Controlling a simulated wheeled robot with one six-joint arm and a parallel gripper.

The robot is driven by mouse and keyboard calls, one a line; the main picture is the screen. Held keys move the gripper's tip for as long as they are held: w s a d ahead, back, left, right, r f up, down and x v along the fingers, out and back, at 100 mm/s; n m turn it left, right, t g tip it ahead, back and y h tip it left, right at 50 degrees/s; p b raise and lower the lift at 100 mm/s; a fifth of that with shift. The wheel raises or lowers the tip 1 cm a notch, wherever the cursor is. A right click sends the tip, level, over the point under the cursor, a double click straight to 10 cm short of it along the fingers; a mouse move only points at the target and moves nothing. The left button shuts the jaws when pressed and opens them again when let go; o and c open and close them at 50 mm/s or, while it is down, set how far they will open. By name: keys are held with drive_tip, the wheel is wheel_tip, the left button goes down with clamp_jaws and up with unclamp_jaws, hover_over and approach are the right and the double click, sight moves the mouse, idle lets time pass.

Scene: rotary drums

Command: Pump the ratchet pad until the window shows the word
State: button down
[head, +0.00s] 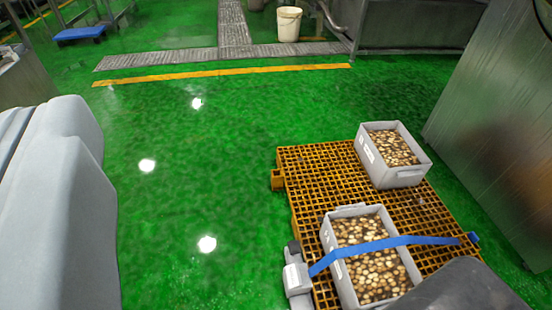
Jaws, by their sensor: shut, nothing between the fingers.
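A blue strap (395,243) runs over the nearer crate (347,284) on the orange pallet. Its left end meets a small grey device (297,278) at the pallet's left edge, which looks like the ratchet. A darker grey part stands at the device's upper end. Its pad and window cannot be told apart at this size, and no word can be read. The strap's right end reaches a blue piece (473,238) at the pallet's right edge. No fingertips of my gripper can be made out in the head view.
The orange grid pallet (315,178) carries a second crate (400,177) of similar round pieces at its far right. A large pale grey body fills the left edge; a dark rounded shape covers the bottom right. A metal wall (500,140) stands right. Green floor (190,220) left of the pallet is clear.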

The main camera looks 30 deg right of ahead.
drive_tip(key=w+d+f+n+g+h, duration=0.1)
drive_tip(key=w+d+f, duration=0.3)
drive_tip(key=w+f, duration=0.4)
drive_tip(key=w+d+f+n+g+h, duration=0.1)
drive_tip(key=w+d+f, duration=0.45)
drive_tip(key=w, duration=0.45)
drive_tip(key=w+d+f+n+g+h, duration=0.1)
drive_tip(key=w+d+f, duration=0.3)
drive_tip(key=w+f, duration=0.45)
drive_tip(key=w+d+f+n+g, duration=0.1)
drive_tip(key=w+d+f, duration=0.2)
drive_tip(key=f, duration=0.4)
drive_tip(key=w+d+f+n+g, duration=0.1)
drive_tip(key=w+d+f, duration=0.25)
drive_tip(key=f, duration=0.35)
drive_tip(key=w+d+f+n+g, duration=0.1)
drive_tip(key=w+d+f, duration=0.1)
drive_tip(key=d+f, duration=0.35)
drive_tip(key=n+g+y, duration=0.2)
hover_over(296, 250)
wheel_tip(296, 250, down, 41)
drive_tip(key=shift+w, duration=0.1)
drive_tip(key=shift+f, duration=4.35)
drive_tip(key=shift+f, duration=0.15)
